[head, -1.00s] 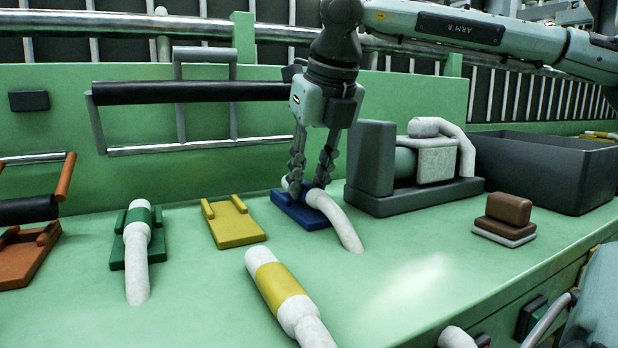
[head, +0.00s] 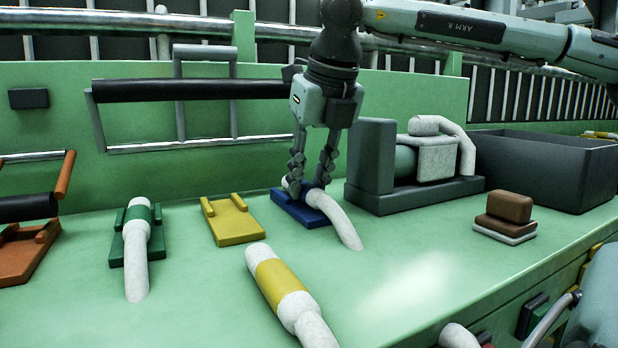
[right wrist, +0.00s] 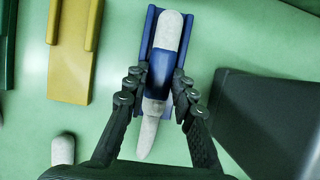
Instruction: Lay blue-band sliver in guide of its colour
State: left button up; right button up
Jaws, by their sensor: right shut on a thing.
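The blue-band sliver is a white soft rope; in the right wrist view its blue band (right wrist: 161,72) sits between my fingers. In the head view its white tail (head: 337,218) droops onto the green table. The blue guide (head: 297,212) lies under the sliver, which runs along it between the side rails; the guide also shows in the right wrist view (right wrist: 184,50). My right gripper (head: 310,188) is shut on the sliver at the guide; it also shows in the right wrist view (right wrist: 158,92). Whether the sliver touches the guide's floor is hard to tell. My left gripper is not in view.
The yellow guide (head: 233,222) is empty, with a yellow-band sliver (head: 280,285) in front of it. A green-band sliver (head: 137,245) lies in the green guide (head: 117,249). A grey machine (head: 410,168) and a dark bin (head: 540,165) stand to the right. A brown block (head: 508,208) sits near the edge.

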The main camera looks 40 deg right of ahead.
jog(key=shift+f, duration=0.35)
jog(key=o, duration=1.1)
jog(key=shift+o, duration=0.4)
jog(key=o, duration=0.6)
jog(key=shift+r, duration=0.1)
